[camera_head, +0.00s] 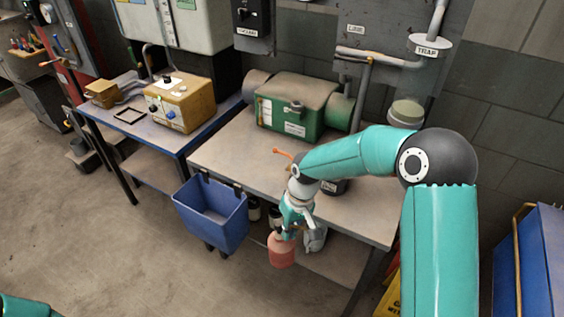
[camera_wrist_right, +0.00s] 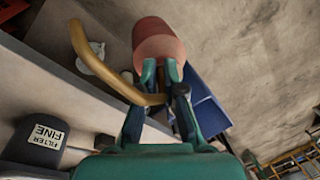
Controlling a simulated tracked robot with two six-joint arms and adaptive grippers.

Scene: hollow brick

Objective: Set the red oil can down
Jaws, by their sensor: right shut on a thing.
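The red oil can (camera_head: 281,252) hangs in my right gripper (camera_head: 290,229), in front of the workbench's front edge and beside the blue bin. In the right wrist view the can (camera_wrist_right: 157,42) sits between the fingertips of my right gripper (camera_wrist_right: 163,72), which is shut on it. The can's underside and what lies directly below it are hard to make out. A teal part of my left arm (camera_head: 22,306) shows at the lower left corner; my left gripper is out of view.
The workbench (camera_head: 228,152) carries a green machine (camera_head: 296,106). A blue bin (camera_head: 211,212) hangs on its front edge, and dark bottles stand on the lower shelf (camera_head: 335,262). A blue table with a yellow box (camera_head: 181,102) stands left. A blue cabinet (camera_head: 541,262) stands right.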

